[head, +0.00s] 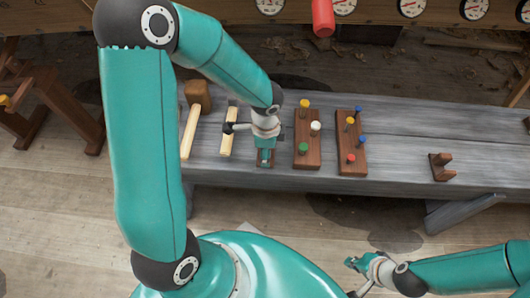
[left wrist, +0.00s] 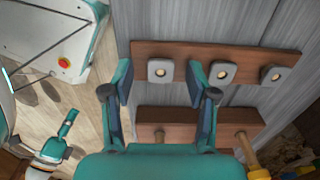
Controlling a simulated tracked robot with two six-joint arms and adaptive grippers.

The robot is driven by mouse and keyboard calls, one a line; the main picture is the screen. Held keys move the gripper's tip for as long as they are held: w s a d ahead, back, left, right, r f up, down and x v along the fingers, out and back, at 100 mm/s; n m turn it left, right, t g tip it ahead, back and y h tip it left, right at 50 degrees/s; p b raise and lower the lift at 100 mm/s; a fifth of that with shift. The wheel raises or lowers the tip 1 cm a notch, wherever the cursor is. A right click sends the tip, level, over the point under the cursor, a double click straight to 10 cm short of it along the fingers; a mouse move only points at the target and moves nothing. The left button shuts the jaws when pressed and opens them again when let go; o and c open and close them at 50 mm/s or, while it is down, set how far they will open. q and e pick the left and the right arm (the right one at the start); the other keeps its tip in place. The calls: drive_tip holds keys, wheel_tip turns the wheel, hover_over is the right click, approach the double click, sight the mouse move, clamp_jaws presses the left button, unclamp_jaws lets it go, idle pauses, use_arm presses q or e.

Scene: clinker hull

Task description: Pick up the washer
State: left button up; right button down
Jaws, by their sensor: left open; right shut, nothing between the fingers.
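Three grey square washers with rounded corners and pale centres sit in a row on a wooden strip (left wrist: 190,50) in the left wrist view: the left one (left wrist: 160,71), the middle one (left wrist: 222,73) and the right one (left wrist: 281,73). My left gripper (left wrist: 158,78) is open, and the left washer shows between its fingertips. I cannot tell how far above it the fingers are. In the head view my left gripper (head: 265,156) is over the bench and hides most of the strip. My right gripper (head: 354,276) is shut and empty, off the bench's front at lower right.
The grey bench (head: 400,150) carries a mallet (head: 190,130), a hammer (head: 226,140), two peg boards (head: 306,153) (head: 351,140) with coloured pegs, and a small wooden block (head: 441,166). A red cylinder (head: 322,17) hangs above. The bench's right part is mostly clear.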

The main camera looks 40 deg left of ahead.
use_arm(q)
drive_tip(key=c, duration=1)
drive_tip(key=shift+c, duration=0.2)
